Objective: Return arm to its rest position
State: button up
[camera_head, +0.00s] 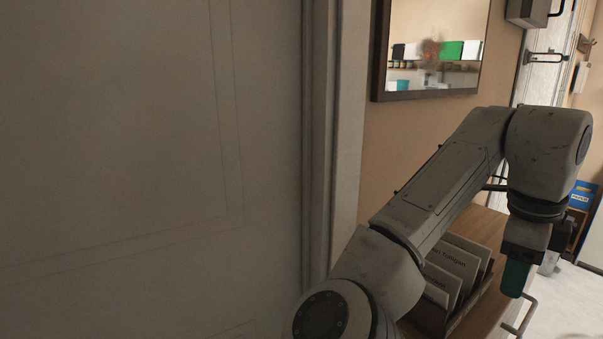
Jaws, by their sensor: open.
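My arm rises from the bottom of the head view, bends at an elbow at the upper right and hangs down from there. My gripper (531,266) is at its lower end, pointing down, beside the right edge of the wooden cabinet. It is seen from the side and partly hidden by its own body. Its jaws are open. A teal part shows at its lower left; I cannot tell whether it is a finger or something behind. I see nothing held.
A large grey door (130,150) and its frame fill the left. A box of upright files (462,262) stands on the wooden cabinet (489,222), close behind my arm. A dark-framed mirror (415,94) hangs above. A blue box (583,195) stands at the far right. Pale floor (570,300) shows at lower right.

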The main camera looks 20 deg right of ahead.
jog(key=s+d+f+n+h, duration=0.1)
jog(key=d+f+n+h, duration=0.4)
jog(key=f+n, duration=0.35)
jog(key=s+a+f+n+t+p, duration=0.1)
jog(key=s+a+f+n+t, duration=0.15)
jog(key=f+n, duration=0.75)
jog(key=s+a+f+n+g+y, duration=0.1)
jog(key=s+a+f+n+y, duration=0.5)
jog(key=s+a+f+n, duration=0.5)
jog(key=s+a+f, duration=0.5)
jog(key=a+f, duration=0.1)
jog(key=a, duration=0.1)
jog(key=shift+s+f+n+g, duration=0.15)
jog(key=shift+f+n+g, duration=0.2)
jog(key=shift+f, duration=0.05)
